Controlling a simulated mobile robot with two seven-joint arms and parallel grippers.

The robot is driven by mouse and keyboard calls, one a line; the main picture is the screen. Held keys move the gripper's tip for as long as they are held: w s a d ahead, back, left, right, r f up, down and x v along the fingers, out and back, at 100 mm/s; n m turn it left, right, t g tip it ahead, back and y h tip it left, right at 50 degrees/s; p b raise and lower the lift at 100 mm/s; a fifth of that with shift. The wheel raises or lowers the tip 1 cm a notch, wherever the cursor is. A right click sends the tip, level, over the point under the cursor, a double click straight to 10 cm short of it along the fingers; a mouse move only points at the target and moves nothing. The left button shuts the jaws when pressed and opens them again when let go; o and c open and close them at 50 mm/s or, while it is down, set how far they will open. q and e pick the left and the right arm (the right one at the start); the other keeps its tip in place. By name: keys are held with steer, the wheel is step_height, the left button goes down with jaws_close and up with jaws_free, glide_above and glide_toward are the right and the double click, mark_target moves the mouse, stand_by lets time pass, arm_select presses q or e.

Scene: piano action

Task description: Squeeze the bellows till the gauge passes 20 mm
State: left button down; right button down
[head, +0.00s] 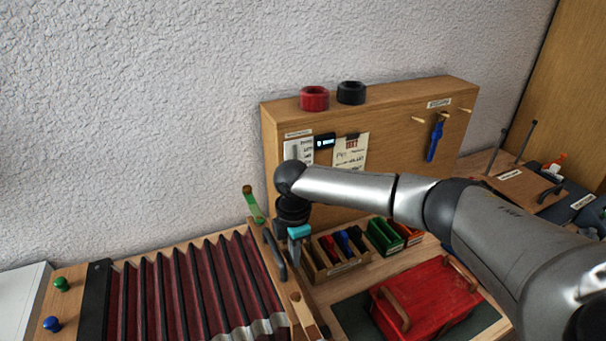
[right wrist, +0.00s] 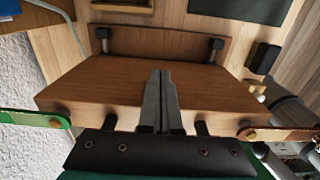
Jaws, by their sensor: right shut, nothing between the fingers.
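The bellows (head: 190,287), with dark red folds and black ribs, lies at lower left in the head view, its folds spread apart. Its wooden end board (head: 262,262) is at the right of the folds, with a dark bar beside my gripper. A small dark gauge display (head: 325,141) on the upright wooden board appears to read 0 mm, in tiny figures. In the right wrist view my right gripper (right wrist: 159,75) is shut and empty, over a brown wooden panel (right wrist: 90,85); contact is unclear. My left gripper is out of view.
A red case (head: 428,297) and a wooden tray (head: 338,268) with coloured pieces lie to the right. Red (head: 314,98) and black (head: 351,92) rolls sit on the upright board. My right arm crosses this side.

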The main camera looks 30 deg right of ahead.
steer(key=shift+a, duration=0.8)
stand_by(0.4)
steer(key=shift+a+p, duration=0.75)
steer(key=shift+p, duration=0.2)
stand_by(1.1)
steer(key=shift+a+p, duration=0.2)
steer(key=shift+p, duration=1.1)
stand_by(2.7)
steer(key=shift+d, duration=0.25)
stand_by(0.3)
